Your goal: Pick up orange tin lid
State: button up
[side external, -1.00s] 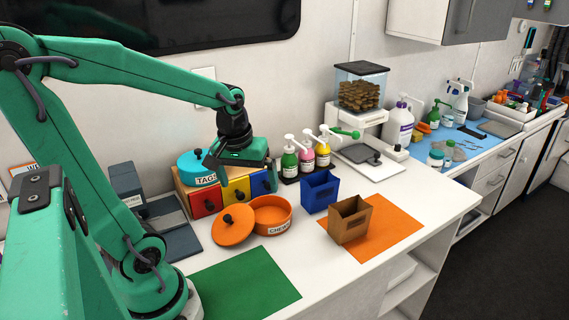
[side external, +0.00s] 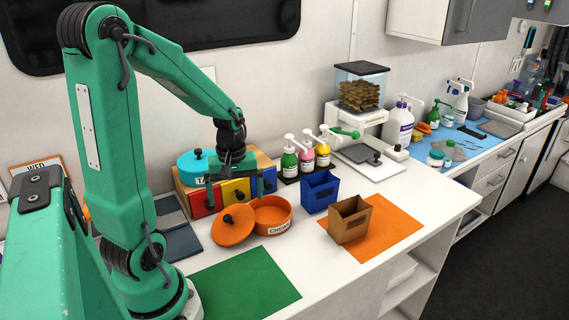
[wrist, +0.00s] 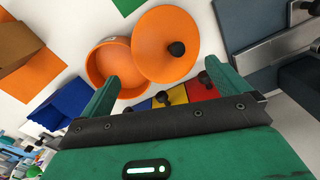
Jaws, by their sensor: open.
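The orange tin lid (side external: 233,225) is a round disc with a black knob. It leans tilted against the left side of the open orange tin (side external: 272,213), which has a label on its front. In the wrist view the lid (wrist: 160,40) lies ahead between the fingers, its knob toward the right, with the tin (wrist: 112,72) to its left. My gripper (side external: 235,202) is open and empty, pointing down above and behind the lid and tin, in front of the coloured drawers. In the wrist view both fingers of my gripper (wrist: 172,85) are spread wide apart.
The drawer box (side external: 207,200) with a teal tin (side external: 198,165) on top stands close behind. A blue bin (side external: 319,192) and brown bin (side external: 350,222) stand right, pump bottles (side external: 306,158) behind. The green mat (side external: 245,285) in front is clear.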

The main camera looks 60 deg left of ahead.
aim_at(240, 219)
jog(key=shift+f, duration=0.45)
jog(key=shift+d+f, duration=0.15)
jog(key=shift+f, duration=2.45)
jog(key=shift+w, duration=0.1)
jog(key=c, duration=1)
jog(key=shift+r, duration=0.15)
